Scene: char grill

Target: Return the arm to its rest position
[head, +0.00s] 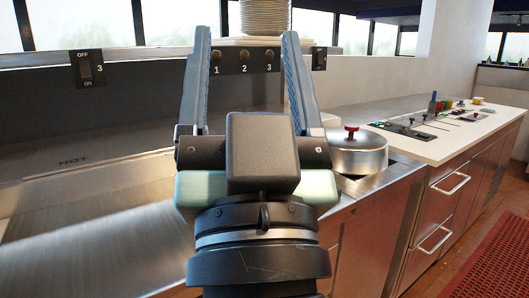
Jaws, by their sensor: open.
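My gripper (246,52) is in the middle of the head view, pointing away from me and up. Its two blue-grey fingers are spread wide apart, and nothing is between them. It hangs in front of the grill counter, and no object touches the fingertips that I can see. The dark wrist and the lower part of my arm fill the bottom middle and hide the counter behind them.
A round metal lid with a red knob (358,155) sits just right of my gripper. A white counter (432,146) with small items runs right. A red floor mat (490,262) lies lower right.

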